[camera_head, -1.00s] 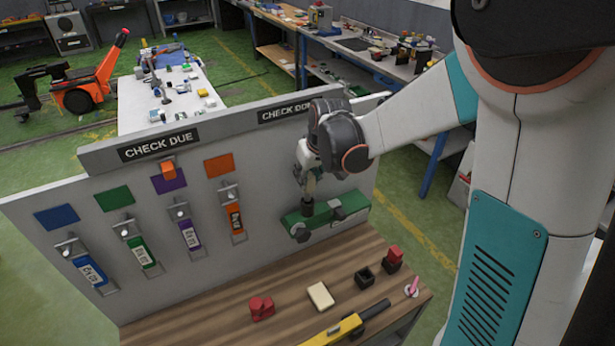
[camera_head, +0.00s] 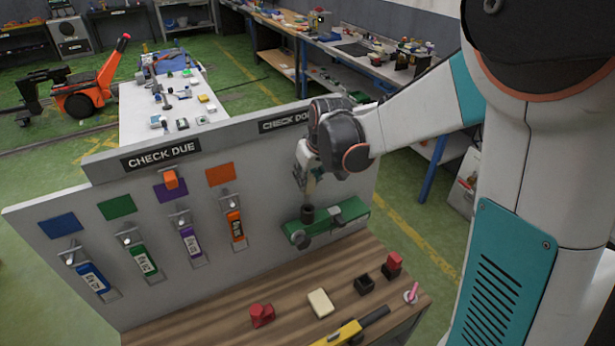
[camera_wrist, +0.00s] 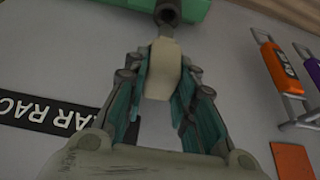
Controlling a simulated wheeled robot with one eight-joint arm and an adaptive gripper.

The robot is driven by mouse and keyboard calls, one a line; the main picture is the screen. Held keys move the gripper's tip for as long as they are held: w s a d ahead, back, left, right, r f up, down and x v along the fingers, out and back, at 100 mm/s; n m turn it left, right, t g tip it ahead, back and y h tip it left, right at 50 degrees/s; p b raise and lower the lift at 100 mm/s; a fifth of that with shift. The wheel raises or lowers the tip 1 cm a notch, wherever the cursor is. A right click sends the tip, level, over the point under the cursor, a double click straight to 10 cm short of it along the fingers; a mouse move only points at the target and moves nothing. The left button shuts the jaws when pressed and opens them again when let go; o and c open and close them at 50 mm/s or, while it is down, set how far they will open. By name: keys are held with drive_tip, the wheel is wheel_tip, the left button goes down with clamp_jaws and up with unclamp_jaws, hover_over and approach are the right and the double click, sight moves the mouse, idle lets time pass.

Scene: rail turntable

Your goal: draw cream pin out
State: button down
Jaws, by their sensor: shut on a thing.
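The cream pin (camera_wrist: 163,72) is between the fingers of my gripper (camera_wrist: 160,85) in the wrist view, its grey shank pointing at a dark round collar (camera_wrist: 168,12). The shank's end meets the collar in the picture; I cannot tell how deep it sits. In the head view my gripper (camera_head: 308,178) is in front of the grey board, shut on the pin. The dark collar (camera_head: 307,214) is just below, at the green rail piece (camera_head: 348,210) low on the board. My fingers hide part of the pin.
Blue, green, purple and orange tags (camera_head: 236,226) hang on the board's left. The wooden shelf (camera_head: 245,312) below carries a red block (camera_head: 262,315), a cream block (camera_head: 321,303), a dark open box (camera_head: 364,284) and a yellow-black tool (camera_head: 350,330).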

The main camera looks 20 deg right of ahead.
drive_tip(key=shift+r+p, duration=1.55)
drive_tip(key=shift+r, duration=0.95)
